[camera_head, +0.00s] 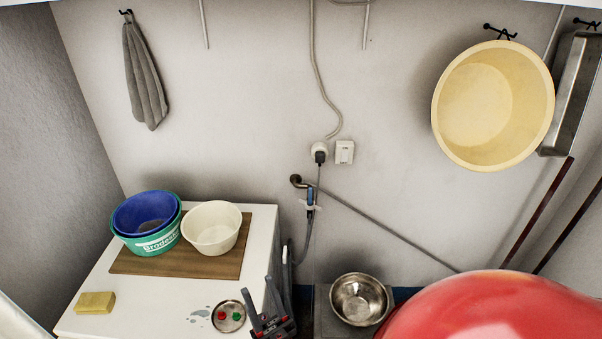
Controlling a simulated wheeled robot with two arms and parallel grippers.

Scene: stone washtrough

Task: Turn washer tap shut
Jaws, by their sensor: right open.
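The washer tap (311,201) is on the wall pipe, right of the white washer (173,296). It has a blue part and a pale crosswise handle, with a grey hose running down from it. The handle is too small to tell its exact setting. My right gripper (278,267) is below and left of the tap, beside the washer's right edge. Its two dark fingers point up and are apart, with nothing seen between them. The gripper does not touch the tap. My left gripper is not in view.
A blue bowl in a green basin (159,243) and a cream bowl (211,227) stand on a brown board. A yellow sponge (95,302) and a small round dish (229,316) are nearby. A steel bowl (360,299) is right of my gripper. A large red rounded surface hides the lower right.

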